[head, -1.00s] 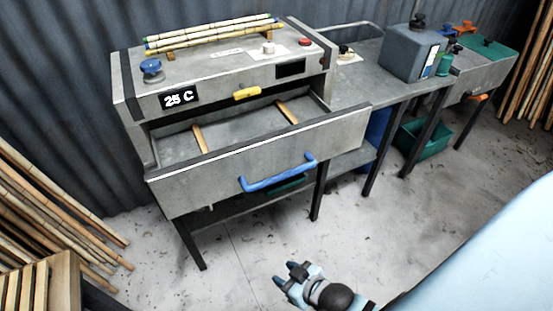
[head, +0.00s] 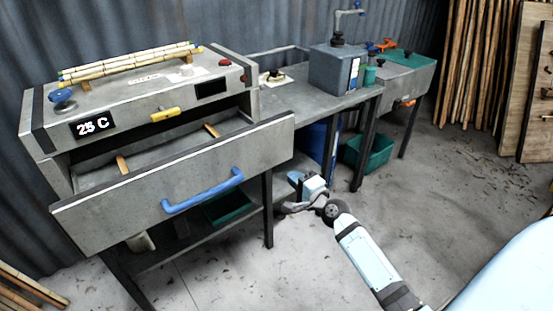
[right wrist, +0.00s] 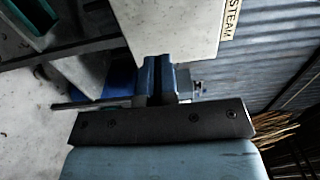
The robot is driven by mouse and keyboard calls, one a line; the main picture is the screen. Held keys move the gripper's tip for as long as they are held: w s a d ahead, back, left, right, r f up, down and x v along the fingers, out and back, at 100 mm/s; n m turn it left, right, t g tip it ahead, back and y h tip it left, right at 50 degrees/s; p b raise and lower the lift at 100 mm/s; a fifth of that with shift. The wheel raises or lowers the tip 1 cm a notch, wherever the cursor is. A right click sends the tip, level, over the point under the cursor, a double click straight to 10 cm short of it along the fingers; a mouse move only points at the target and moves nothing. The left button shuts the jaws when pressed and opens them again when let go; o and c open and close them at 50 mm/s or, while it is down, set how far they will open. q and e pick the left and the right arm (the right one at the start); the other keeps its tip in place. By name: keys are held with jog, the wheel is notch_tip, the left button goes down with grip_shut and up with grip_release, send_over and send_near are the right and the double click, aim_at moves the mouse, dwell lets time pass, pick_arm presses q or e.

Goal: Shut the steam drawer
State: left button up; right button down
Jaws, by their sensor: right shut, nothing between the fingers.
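The steam drawer (head: 120,215) is pulled out from the grey steam box (head: 150,95), with its blue handle (head: 203,192) across the front. Two wooden slats show inside the open drawer. My right gripper (head: 299,181) is to the right of the drawer front, low beside the bench legs, and apart from the handle. In the right wrist view its fingers (right wrist: 157,65) are together and empty, pointing at a grey panel (right wrist: 165,28) that carries a STEAM label (right wrist: 230,18). I cannot tell whether they touch it. My left gripper is out of view.
A bench with a grey-blue box (head: 335,70) stands right of the steam box. A green crate (head: 368,155) is under the bench. Bamboo poles (head: 475,60) lean at the back right. Open concrete floor (head: 440,200) lies in front.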

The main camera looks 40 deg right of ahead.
aim_at(266, 154)
jog(key=w, duration=1.2)
jog(key=shift+a, duration=0.25)
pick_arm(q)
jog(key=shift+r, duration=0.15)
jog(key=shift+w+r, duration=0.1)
pick_arm(e)
jog(key=shift+w, duration=0.15)
